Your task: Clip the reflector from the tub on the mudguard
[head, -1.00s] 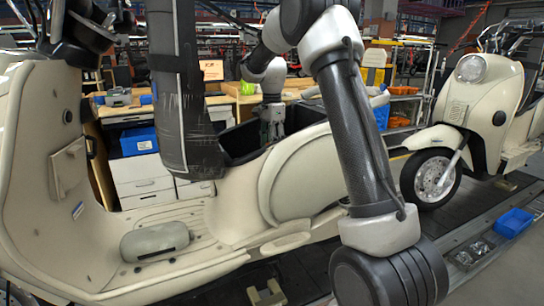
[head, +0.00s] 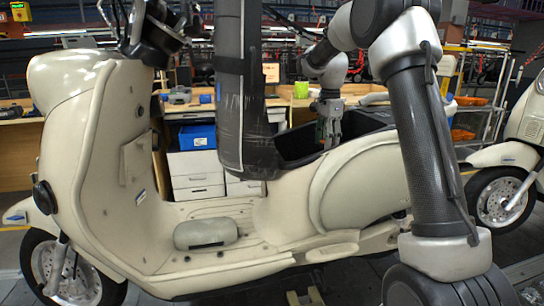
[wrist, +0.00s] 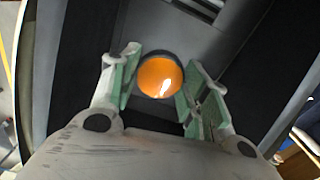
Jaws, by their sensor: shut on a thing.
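The reflector (wrist: 160,76) is a round orange disc between the two green-padded fingers of my gripper (wrist: 157,92) in the wrist view. My gripper is shut on it. In the head view my gripper (head: 328,128) points down at the scooter's dark open seat well; the reflector cannot be made out there. The cream scooter (head: 340,195) stands side-on. Its front mudguard (head: 18,212) shows at the far left, and its rear is partly hidden by my arm.
A second cream scooter (head: 525,125) stands at the right. Behind are workbenches, white drawers (head: 196,172) and a blue bin (head: 197,137). A grey pad-like item (head: 206,233) lies on the near scooter's footboard. Its handlebars rise at the upper left.

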